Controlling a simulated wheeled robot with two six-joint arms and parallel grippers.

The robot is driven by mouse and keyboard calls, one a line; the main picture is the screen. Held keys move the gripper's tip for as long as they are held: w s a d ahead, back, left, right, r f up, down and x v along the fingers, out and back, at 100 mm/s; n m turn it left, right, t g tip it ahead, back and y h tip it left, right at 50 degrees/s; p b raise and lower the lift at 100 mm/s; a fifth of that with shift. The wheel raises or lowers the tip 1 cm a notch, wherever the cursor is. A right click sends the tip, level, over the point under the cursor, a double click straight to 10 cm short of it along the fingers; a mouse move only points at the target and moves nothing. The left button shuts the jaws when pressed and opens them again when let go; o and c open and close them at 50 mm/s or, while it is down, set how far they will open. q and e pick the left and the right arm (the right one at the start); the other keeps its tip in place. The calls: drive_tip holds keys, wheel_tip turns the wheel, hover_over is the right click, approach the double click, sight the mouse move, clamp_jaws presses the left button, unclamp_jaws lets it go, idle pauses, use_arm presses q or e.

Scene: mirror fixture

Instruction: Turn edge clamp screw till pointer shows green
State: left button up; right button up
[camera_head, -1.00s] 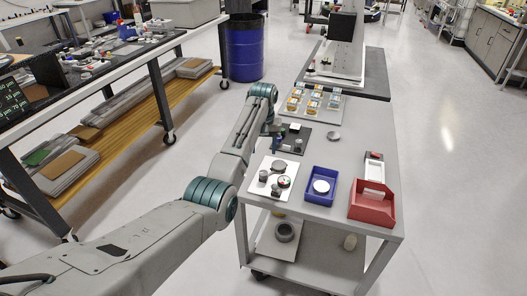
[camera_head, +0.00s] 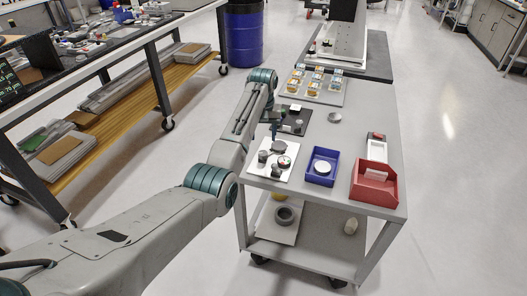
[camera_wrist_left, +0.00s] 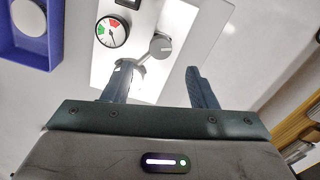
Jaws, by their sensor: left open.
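A white plate (camera_head: 290,172) on the cart carries a round grey disc (camera_head: 279,147), a grey knob (camera_head: 262,156) and a small dial (camera_head: 284,161). In the left wrist view the dial (camera_wrist_left: 112,31) has a green sector at left and a red one at right; its pointer is too small to read surely. A grey knob with a bar (camera_wrist_left: 161,46) sits beside it. My left gripper (camera_wrist_left: 158,82) is open, its fingers apart at the plate's near edge. The left finger partly hides the disc (camera_wrist_left: 128,72). Nothing is visibly held. My right gripper is out of view.
A blue bin (camera_head: 321,168) with a white disc and a red bin (camera_head: 373,184) stand to the right on the cart. A black plate (camera_head: 293,122) and a tray of several small parts (camera_head: 325,90) lie behind.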

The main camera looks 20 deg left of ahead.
sight(263, 153)
use_arm(q)
wheel_tip(263, 153, down, 6)
drive_tip(key=shift+p, duration=0.35)
drive_tip(key=shift+f, duration=0.75)
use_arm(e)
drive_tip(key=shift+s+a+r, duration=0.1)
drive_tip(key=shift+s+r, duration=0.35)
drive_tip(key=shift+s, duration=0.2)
use_arm(q)
drive_tip(key=c, duration=1)
drive_tip(key=shift+o, duration=0.2)
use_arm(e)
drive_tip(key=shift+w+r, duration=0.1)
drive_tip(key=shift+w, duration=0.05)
use_arm(q)
drive_tip(key=shift+r, duration=0.1)
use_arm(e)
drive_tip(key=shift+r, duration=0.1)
